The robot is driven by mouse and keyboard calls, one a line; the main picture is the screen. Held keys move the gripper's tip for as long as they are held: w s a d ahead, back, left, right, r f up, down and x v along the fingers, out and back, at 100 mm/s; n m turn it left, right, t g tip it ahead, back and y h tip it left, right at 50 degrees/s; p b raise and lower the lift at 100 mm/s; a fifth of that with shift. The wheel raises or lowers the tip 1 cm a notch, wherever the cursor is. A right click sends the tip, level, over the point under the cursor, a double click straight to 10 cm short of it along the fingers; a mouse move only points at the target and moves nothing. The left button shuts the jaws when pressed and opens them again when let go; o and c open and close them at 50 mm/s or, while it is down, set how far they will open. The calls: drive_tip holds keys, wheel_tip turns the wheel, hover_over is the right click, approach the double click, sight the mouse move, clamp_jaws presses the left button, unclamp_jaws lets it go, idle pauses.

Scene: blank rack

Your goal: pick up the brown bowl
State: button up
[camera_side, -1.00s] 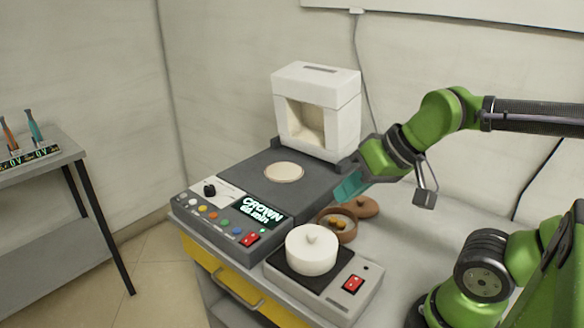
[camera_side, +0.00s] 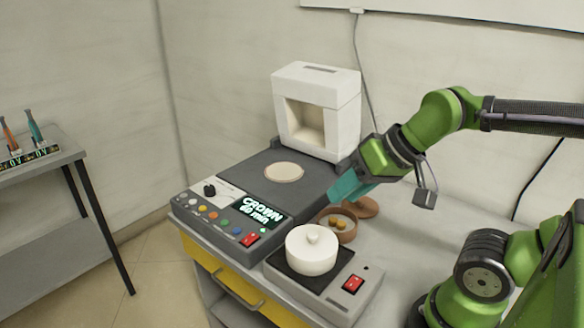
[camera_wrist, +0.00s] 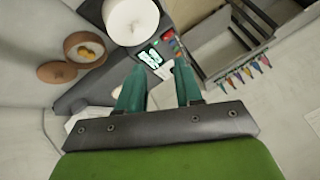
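The brown bowl (camera_side: 338,226) stands on the table behind the white pot, with small orange-yellow pieces inside. A round brown lid (camera_side: 362,207) lies just behind it. In the wrist view the bowl (camera_wrist: 85,47) is at the upper left, with the lid (camera_wrist: 57,72) beside it. My gripper (camera_side: 334,198) is above and a little left of the bowl in the side view, apart from it. In the wrist view its two teal fingers (camera_wrist: 160,80) stand apart with nothing between them, and the bowl lies to their left.
A white lidded pot (camera_side: 311,249) sits on a hotplate with a red switch (camera_side: 353,284), close in front of the bowl. A dark machine with a control panel (camera_side: 230,214) and white housing (camera_side: 316,108) stands to the left. Table space right of the bowl is clear.

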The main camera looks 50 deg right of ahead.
drive_tip(key=w+d+f+n+g+h, duration=0.1)
drive_tip(key=w+d+f+n+g, duration=0.1)
drive_tip(key=w+d, duration=0.35)
drive_tip(key=w+d+f+n+g, duration=0.2)
drive_tip(key=d+n+g, duration=0.1)
drive_tip(key=d, duration=0.6)
drive_tip(key=w+d+f+n+g+h, duration=0.1)
drive_tip(key=w+d+f+n+g, duration=0.2)
drive_tip(key=d, duration=0.4)
drive_tip(key=shift+m+t, duration=0.4)
drive_tip(key=shift+m, duration=0.1)
drive_tip(key=f, duration=0.9)
drive_tip(key=shift+w+f, duration=0.1)
drive_tip(key=shift+w, duration=0.25)
drive_tip(key=shift+w+d+f, duration=0.1)
drive_tip(key=shift+w+f, duration=0.1)
drive_tip(key=shift+f, duration=1.35)
drive_tip(key=shift+w+d+f, duration=0.1)
drive_tip(key=shift+w+f, duration=0.1)
drive_tip(key=shift+f, duration=1.35)
